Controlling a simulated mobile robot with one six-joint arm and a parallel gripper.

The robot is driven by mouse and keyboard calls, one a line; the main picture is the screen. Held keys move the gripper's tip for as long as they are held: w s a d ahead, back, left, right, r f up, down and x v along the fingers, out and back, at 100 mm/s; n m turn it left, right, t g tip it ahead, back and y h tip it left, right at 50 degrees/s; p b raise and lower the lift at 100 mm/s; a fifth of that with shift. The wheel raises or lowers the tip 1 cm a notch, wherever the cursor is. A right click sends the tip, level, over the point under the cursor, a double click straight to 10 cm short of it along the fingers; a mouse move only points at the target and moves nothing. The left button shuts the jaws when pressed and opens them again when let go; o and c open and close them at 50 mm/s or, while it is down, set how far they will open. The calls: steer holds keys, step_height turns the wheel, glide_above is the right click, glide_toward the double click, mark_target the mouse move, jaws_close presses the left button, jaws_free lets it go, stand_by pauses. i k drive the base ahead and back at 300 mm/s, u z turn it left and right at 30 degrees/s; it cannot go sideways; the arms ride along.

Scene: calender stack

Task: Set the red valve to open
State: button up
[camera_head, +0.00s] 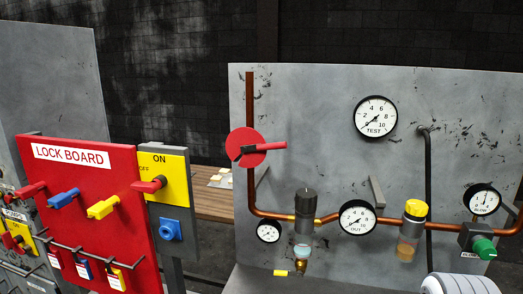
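A red round valve (245,146) sits on the upright part of the copper pipe (250,98), on the grey panel right of centre. Its red lever (270,147) points right, crosswise to the upright pipe. A dark wedge shows on the disc near the lever's base. No open or shut wording is readable by it.
The red lock board (100,215) stands at left, with red, blue and yellow handles projecting. A yellow ON/OFF switch plate (175,165) with a red handle stands beside it. Gauges, including the TEST gauge (375,117), and a green knob (484,248) are right of the valve.

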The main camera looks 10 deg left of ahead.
mark_target(255, 146)
steer(key=z, duration=0.1)
steer(key=k, duration=1.15)
steer(key=u, duration=0.55)
steer(key=i, duration=1)
steer(key=u, duration=0.05)
